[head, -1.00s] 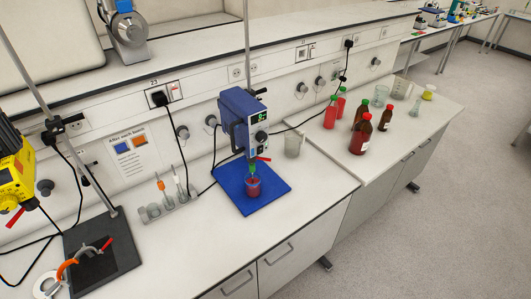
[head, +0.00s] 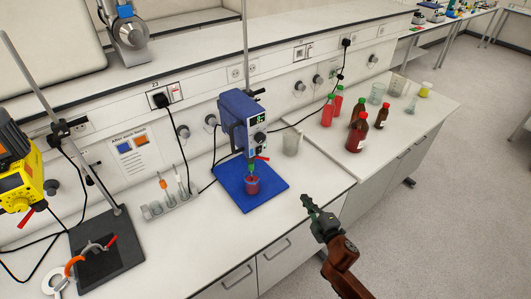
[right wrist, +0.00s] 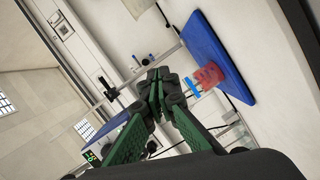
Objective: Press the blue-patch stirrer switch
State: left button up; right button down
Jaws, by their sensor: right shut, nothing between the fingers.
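The blue overhead stirrer (head: 236,118) stands on the bench with a small lit display and a round knob (head: 259,137) on its front. I cannot make out its switch clearly. Below it, a beaker of red liquid (head: 252,186) stands on a blue mat (head: 265,199); the beaker (right wrist: 208,76) and mat (right wrist: 222,50) also show in the right wrist view. My right gripper (head: 309,204) is at the bench's front edge, right of the mat, apart from the stirrer. In the right wrist view its green-padded fingers (right wrist: 157,88) are shut and empty. My left gripper is out of view.
A yellow stirrer (head: 20,170) stands at far left above a dark base plate (head: 108,262). A rack (head: 168,205) is left of the blue mat, and an empty beaker (head: 292,143) is behind it. Red and brown bottles (head: 357,132) stand to the right.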

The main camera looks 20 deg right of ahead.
aim_at(260, 149)
jog(key=a+r+n+t+y, duration=0.1)
jog(key=a+r+n+y, duration=0.1)
jog(key=r, duration=0.6)
jog(key=s+a+r+n+t+y, duration=0.1)
jog(key=a+r+n+y, duration=0.2)
jog(key=a+r, duration=0.3)
notch_tip(260, 149, up, 2)
jog(key=shift+s+a+r+n+p, duration=0.1)
jog(key=shift+s+a+n+p, duration=0.2)
jog(key=shift+n, duration=0.6)
jog(key=p+x, duration=0.2)
jog(key=x, duration=1.2)
jog(key=shift+a+p, duration=0.1)
jog(key=shift+p, duration=0.25)
